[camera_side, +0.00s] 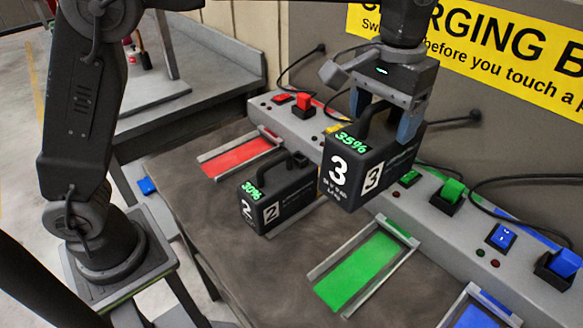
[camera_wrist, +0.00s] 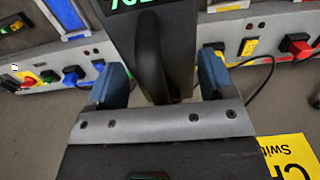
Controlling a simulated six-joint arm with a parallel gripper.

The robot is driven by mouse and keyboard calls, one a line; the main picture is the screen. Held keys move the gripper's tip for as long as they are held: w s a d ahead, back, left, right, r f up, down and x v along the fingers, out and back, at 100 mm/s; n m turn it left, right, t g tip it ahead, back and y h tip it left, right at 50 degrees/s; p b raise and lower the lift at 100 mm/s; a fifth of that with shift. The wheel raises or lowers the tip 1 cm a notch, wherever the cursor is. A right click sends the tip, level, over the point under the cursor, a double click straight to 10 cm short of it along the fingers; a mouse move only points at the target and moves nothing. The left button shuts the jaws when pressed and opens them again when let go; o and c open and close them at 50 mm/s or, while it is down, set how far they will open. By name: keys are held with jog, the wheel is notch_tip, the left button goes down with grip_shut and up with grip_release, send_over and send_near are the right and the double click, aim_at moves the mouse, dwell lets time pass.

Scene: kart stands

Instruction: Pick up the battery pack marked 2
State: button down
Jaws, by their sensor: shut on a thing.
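The battery pack marked 2 (camera_side: 275,198) is a dark case with a handle and a green 30% readout. It stands upright on the bench between the red and green bays. My gripper (camera_side: 384,122) is shut on a different pack, the battery pack marked 3 (camera_side: 362,180), which reads 35% in green. That pack appears raised above the bench, to the right of pack 2. In the wrist view the blue fingers of my gripper (camera_wrist: 160,85) lie on either side of pack 3 (camera_wrist: 180,40) and its handle. Pack 2 cannot be made out there.
The red bay (camera_side: 240,157) is empty at the left. The green bay (camera_side: 362,270) is empty at the front, and a blue bay (camera_side: 475,318) is partly in view. A grey charging strip (camera_side: 470,235) with coloured plugs and loose black cables runs along the wall behind.

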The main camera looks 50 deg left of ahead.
jog(key=w+a+f, duration=0.1)
jog(key=a, duration=2.3)
jog(key=shift+w+a, duration=0.15)
jog(key=shift+a, duration=0.1)
